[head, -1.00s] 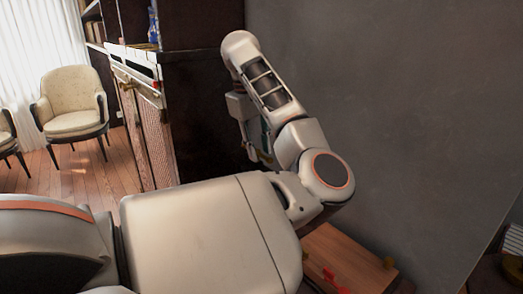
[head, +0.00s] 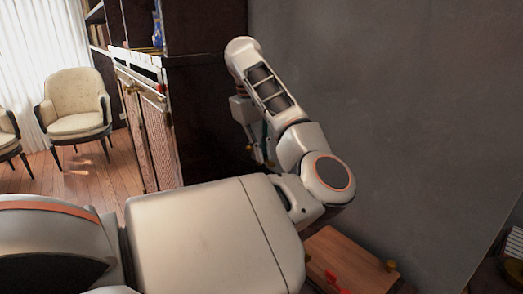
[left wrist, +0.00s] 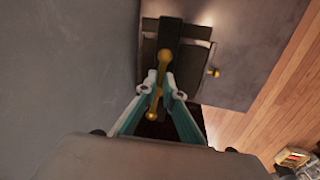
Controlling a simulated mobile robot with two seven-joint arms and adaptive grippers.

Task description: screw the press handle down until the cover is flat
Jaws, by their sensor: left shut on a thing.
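The press handle (left wrist: 163,62) is a brass bar with rounded ends in the left wrist view. It stands in front of a dark press (left wrist: 192,32). My left gripper (left wrist: 163,93), with teal-sided fingers, is shut on the handle near its lower end. In the head view my left gripper (head: 259,152) hangs beside a dark cabinet, partly behind my forearm. The handle and press cannot be made out there. How flat the cover lies cannot be told. My right gripper is not in view.
A dark cabinet (head: 208,110) stands close behind my left arm, and a grey wall (head: 400,110) is to the right. A wooden board (head: 345,252) with red pieces and a brass knob (head: 391,265) lies below my elbow. A cream chair (head: 77,105) stands far left.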

